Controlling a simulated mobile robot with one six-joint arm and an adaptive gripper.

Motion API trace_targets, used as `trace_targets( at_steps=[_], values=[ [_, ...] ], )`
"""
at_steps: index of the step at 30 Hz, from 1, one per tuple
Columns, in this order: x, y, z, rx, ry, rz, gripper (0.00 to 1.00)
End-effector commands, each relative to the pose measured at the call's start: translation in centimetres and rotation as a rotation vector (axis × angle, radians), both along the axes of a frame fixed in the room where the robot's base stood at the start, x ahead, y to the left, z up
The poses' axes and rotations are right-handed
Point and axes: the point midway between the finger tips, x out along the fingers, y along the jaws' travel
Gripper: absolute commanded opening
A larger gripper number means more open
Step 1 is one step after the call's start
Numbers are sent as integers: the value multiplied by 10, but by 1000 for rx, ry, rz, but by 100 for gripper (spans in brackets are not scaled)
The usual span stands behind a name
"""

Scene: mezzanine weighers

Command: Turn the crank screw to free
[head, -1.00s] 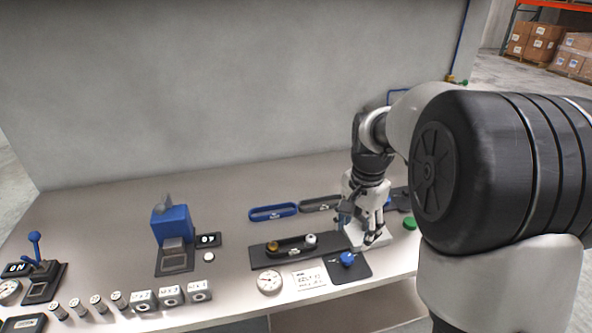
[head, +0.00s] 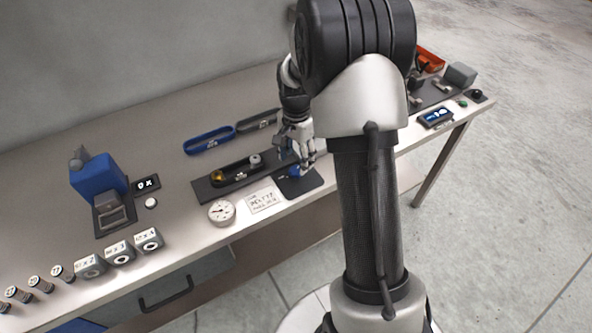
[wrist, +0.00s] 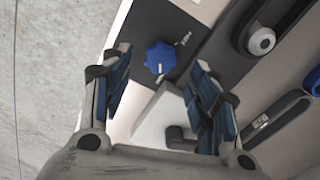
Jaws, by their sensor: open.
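A blue lobed knob (wrist: 160,58), which looks like the crank screw, sits on a dark plate (wrist: 196,22) with a small light label beside it. In the head view the knob (head: 294,171) is partly covered by my gripper (head: 306,158). In the wrist view my gripper (wrist: 160,92) is open, with one finger on each side and nothing between the tips. The knob lies just beyond the fingertips, apparently untouched. A white block (wrist: 158,118) with a dark bent piece (wrist: 180,138) lies below the fingers.
A dark tray (head: 212,190) with a brass and a grey knob stands left of my gripper. A gauge (head: 221,212) and a white card (head: 264,200) lie near the front edge. Blue (head: 209,140) and grey trays lie behind. The left bench top is clear at the back.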

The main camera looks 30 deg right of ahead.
Motion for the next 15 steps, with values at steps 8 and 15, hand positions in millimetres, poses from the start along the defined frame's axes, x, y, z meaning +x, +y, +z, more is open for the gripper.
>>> trace_targets(
  at_steps=[8, 15],
  values=[
    [0, 0, -40, 1, 1, 0, 55],
    [0, 0, -45, 0, 0, 0, 55]
  ],
)
